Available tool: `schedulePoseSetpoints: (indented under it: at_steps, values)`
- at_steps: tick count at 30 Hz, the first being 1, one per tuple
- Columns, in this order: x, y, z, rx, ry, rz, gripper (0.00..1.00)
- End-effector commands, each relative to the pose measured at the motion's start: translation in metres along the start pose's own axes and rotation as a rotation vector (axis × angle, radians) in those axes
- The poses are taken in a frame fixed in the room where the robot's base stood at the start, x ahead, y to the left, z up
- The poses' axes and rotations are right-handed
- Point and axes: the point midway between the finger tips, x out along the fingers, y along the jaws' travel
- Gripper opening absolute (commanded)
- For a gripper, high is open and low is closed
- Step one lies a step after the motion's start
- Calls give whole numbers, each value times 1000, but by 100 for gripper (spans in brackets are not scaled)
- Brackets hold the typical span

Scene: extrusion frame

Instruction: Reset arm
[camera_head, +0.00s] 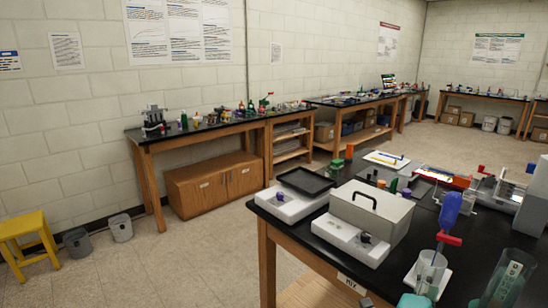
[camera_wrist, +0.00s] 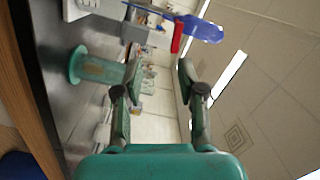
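My gripper (camera_wrist: 158,69) shows in the wrist view, its two dark fingers spread apart with nothing visible between the tips. That view is turned on its side. A green see-through cylinder with a round foot (camera_wrist: 92,67) stands close by the left finger; I cannot tell whether they touch. A blue bulb-shaped thing with a red part (camera_wrist: 205,31) lies beyond the fingertips. In the head view, a similar blue and red thing (camera_head: 450,208) rises above a clear beaker (camera_head: 431,268), and a green see-through cylinder (camera_head: 506,277) is at the lower right. A teal piece at the bottom edge may be my gripper.
The black bench top (camera_head: 330,238) carries a grey box with a handle (camera_head: 372,210), a white balance with a dark tray (camera_head: 305,190) and several small items. Side benches (camera_head: 210,130) line the wall.

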Motion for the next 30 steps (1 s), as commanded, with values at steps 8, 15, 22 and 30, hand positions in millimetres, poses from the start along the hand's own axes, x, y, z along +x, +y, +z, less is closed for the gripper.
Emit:
schedulePoseSetpoints:
  at_steps: [8,15,22,30]
  values:
    - [-50,81,34,-347,-231,-47,40]
    - [-108,141,47,-592,-412,-127,40]
    - [-172,187,43,-780,-556,-224,40]
    - [-247,224,20,-951,-675,-350,40]
